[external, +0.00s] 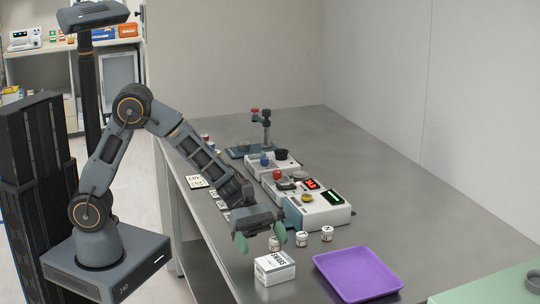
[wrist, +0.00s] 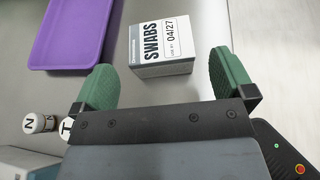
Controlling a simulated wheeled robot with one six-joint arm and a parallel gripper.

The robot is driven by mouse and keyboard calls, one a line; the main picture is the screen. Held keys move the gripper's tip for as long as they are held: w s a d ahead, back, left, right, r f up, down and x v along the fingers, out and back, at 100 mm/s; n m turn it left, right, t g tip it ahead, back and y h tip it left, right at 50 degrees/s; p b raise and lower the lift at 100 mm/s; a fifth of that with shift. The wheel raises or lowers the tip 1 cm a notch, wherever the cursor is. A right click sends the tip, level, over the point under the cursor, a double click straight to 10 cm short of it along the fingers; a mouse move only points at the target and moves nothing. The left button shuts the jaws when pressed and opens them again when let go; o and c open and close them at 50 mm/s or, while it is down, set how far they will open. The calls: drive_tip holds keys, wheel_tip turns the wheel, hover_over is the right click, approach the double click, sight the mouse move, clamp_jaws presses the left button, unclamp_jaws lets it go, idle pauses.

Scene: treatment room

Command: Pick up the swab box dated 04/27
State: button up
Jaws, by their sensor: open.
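The swab box (wrist: 160,45) is a small white and grey carton marked "SWABS" and "04/27" in the wrist view. It lies just beyond the fingertips, between their lines. In the external view the box (external: 274,268) stands on the metal table near its front, to the left of the purple tray. My gripper (wrist: 158,78) is open and empty, with its two green fingers spread apart. In the external view my gripper (external: 257,246) hangs above the table, a little behind the box. The date is too small to read in that view.
A purple tray (external: 357,273) lies right of the box. A green surface (external: 490,290) is at the lower right.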

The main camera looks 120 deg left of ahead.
sight(274, 260)
drive_tip(key=shift+x, duration=3.6)
drive_tip(key=c, duration=0.7)
